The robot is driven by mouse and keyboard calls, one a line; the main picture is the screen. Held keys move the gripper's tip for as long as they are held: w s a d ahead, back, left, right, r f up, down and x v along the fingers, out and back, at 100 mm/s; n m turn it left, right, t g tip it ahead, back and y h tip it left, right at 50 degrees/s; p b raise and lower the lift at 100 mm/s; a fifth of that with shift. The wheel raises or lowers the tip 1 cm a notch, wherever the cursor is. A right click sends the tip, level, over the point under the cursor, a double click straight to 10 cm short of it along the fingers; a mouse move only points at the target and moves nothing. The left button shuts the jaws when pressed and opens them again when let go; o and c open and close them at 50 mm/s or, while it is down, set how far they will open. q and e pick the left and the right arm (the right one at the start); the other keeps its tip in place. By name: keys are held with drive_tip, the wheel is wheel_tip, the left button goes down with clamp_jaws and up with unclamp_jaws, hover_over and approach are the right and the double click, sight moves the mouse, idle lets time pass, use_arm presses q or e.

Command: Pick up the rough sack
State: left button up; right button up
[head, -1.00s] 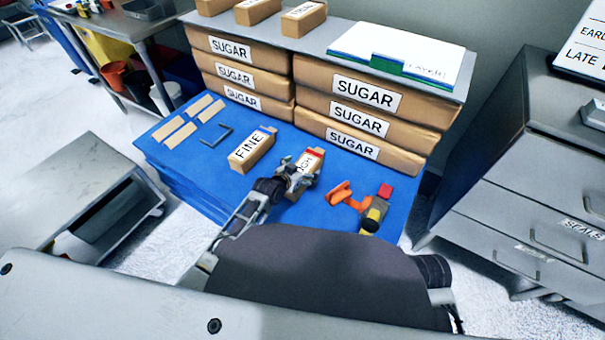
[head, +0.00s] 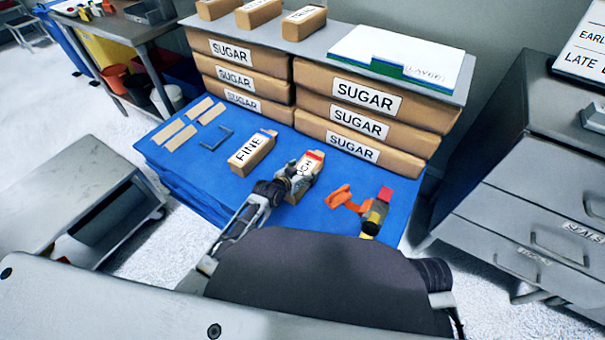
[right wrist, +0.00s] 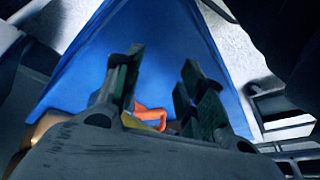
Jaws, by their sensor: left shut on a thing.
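The rough sack (head: 312,167) is a small tan paper sack with a red top. It lies on the blue surface (head: 225,200) in the head view, and its label is partly covered. My left gripper (head: 296,178) is shut on its near left part. I cannot tell whether the sack is clear of the surface. The matching sack marked FINE (head: 251,153) lies to its left, apart from it. My right gripper (right wrist: 160,88) shows in the right wrist view with its fingers apart and nothing between the tips.
An orange and yellow tool (head: 375,212) with a red end lies right of the sack. Large SUGAR sacks (head: 378,100) are stacked behind. Tan strips (head: 181,138) and a dark bracket (head: 217,138) lie at the left. Drawers (head: 540,220) stand at the right.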

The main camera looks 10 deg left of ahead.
sight(303, 170)
use_arm(q)
drive_tip(key=shift+r, duration=0.3)
use_arm(e)
drive_tip(key=shift+r, duration=0.1)
use_arm(q)
drive_tip(key=shift+w+r+p, duration=0.1)
drive_tip(key=shift+r+p, duration=0.3)
drive_tip(key=shift+r, duration=0.4)
drive_tip(key=shift+r+p, duration=0.4)
drive_tip(key=shift+r, duration=0.5)
wheel_tip(303, 170, up, 4)
drive_tip(key=shift+f+p, duration=0.1)
drive_tip(key=shift+p, duration=0.65)
drive_tip(key=shift+r, duration=0.75)
use_arm(e)
drive_tip(key=shift+s+d+r+g+h, duration=0.2)
drive_tip(key=shift+d+g, duration=0.1)
drive_tip(key=shift+d, duration=0.1)
drive_tip(key=shift+s+d+r+g+h, duration=0.1)
drive_tip(key=shift+d+g+h, duration=0.1)
drive_tip(key=shift+d+g, duration=0.15)
use_arm(q)
drive_tip(key=shift+r+p, duration=0.45)
drive_tip(key=shift+r, duration=0.05)
use_arm(e)
drive_tip(key=shift+f, duration=0.6)
drive_tip(key=shift+w+r, duration=0.15)
drive_tip(key=shift+w, duration=0.1)
drive_tip(key=shift+s, duration=0.2)
